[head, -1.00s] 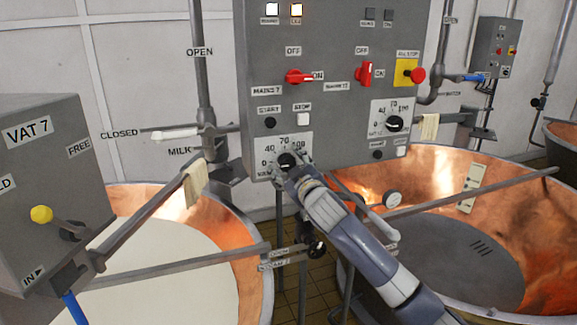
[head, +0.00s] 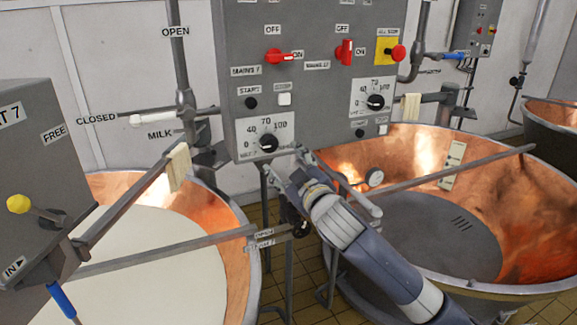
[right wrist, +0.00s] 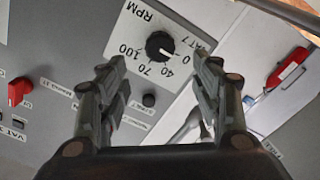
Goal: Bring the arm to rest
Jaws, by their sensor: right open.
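My right arm comes in from the lower right in the head view. Its gripper (head: 287,163) is open and empty, just below and to the right of the black left speed knob (head: 268,142) on the grey control panel (head: 305,105). In the right wrist view the two fingers (right wrist: 161,75) stand apart, and the knob (right wrist: 160,46) shows beyond the gap between their tips, clear of them. Its white dial plate (right wrist: 150,40) reads RPM and VAT 7. My left gripper is not in view.
A copper vat of white milk (head: 150,265) stands at left, and a second copper vat (head: 540,220) at right, beneath my arm. Bars cross both vats. Red switches (head: 280,56) and a red stop button (head: 398,52) stick out from the panel. A grey box (head: 40,175) is at left.

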